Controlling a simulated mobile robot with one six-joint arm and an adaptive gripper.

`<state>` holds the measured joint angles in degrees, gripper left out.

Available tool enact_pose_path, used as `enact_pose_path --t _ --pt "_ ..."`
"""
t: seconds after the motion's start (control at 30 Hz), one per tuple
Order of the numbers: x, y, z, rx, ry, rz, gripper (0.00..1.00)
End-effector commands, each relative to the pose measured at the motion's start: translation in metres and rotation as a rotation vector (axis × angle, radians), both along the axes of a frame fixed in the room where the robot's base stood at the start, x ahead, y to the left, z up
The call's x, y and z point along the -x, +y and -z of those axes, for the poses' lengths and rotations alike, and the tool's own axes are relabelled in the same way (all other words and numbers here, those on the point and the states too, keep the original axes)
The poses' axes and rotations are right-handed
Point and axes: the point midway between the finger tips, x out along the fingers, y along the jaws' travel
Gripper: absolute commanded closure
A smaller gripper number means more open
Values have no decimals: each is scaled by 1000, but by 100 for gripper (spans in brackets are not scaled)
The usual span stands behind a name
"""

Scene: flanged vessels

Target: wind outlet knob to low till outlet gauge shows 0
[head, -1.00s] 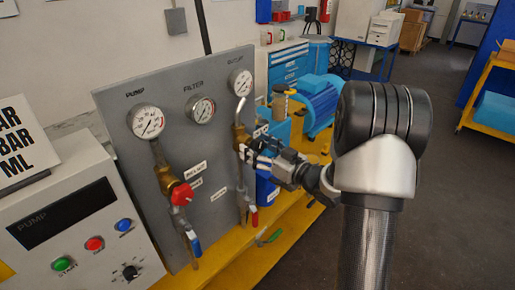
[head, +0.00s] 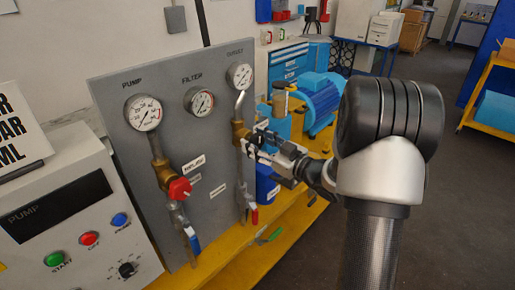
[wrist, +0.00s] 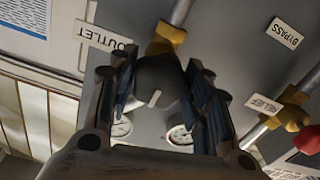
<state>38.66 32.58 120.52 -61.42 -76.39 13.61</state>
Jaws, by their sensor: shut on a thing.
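The outlet knob (wrist: 158,82) is dark and rounded with a pale mark on it, in the wrist view just below the OUTLET label (wrist: 106,38). My gripper (wrist: 161,70) is shut on it, a ridged finger pad on each side. In the head view my gripper (head: 258,141) is at the brass outlet valve (head: 239,131), and the fingers hide the knob. The outlet gauge (head: 239,76) is the rightmost round white dial at the panel's top. Its needle is too small to read surely.
The grey panel (head: 215,150) also bears the pump gauge (head: 143,113), filter gauge (head: 199,101) and red relief knob (head: 179,189). A red-handled valve (head: 254,216) hangs below my gripper. The pump control box (head: 75,225) stands left. A blue motor (head: 318,100) stands behind.

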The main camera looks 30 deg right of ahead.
Motion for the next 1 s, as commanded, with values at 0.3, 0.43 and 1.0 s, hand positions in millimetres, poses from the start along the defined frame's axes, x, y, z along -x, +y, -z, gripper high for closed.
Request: enact_pose_path --t 0.3,0.43,1.0 --pt "0 1 0 53 -19 -2 79" --pt "0 1 0 52 -18 -2 51" --pt "0 0 0 51 -18 -1 33"
